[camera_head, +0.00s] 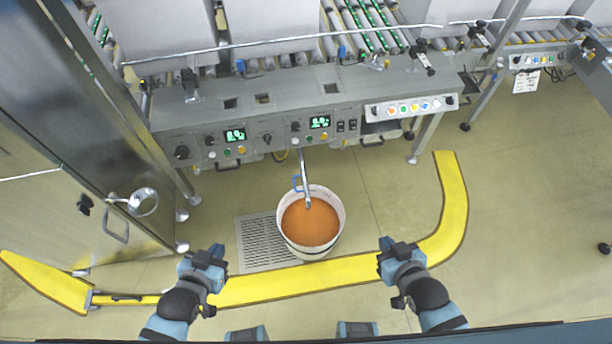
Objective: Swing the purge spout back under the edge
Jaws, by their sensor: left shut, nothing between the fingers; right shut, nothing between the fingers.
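The purge spout (304,180) is a thin metal pipe that reaches out from under the machine's front edge (345,136). Its end is over a white bucket (283,240) filled with orange-brown material. My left gripper (208,256) is shut and empty, to the left of the bucket and nearer to me. My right gripper (394,246) is shut and empty, to the right of the bucket. Both are apart from the spout. The spout's root under the panel is partly hidden.
The machine's control panel (270,137) has knobs and two green displays. A floor drain grate (262,244) lies left of the bucket. A yellow floor strip (350,269) curves around the front. A steel cabinet (100,150) stands at left.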

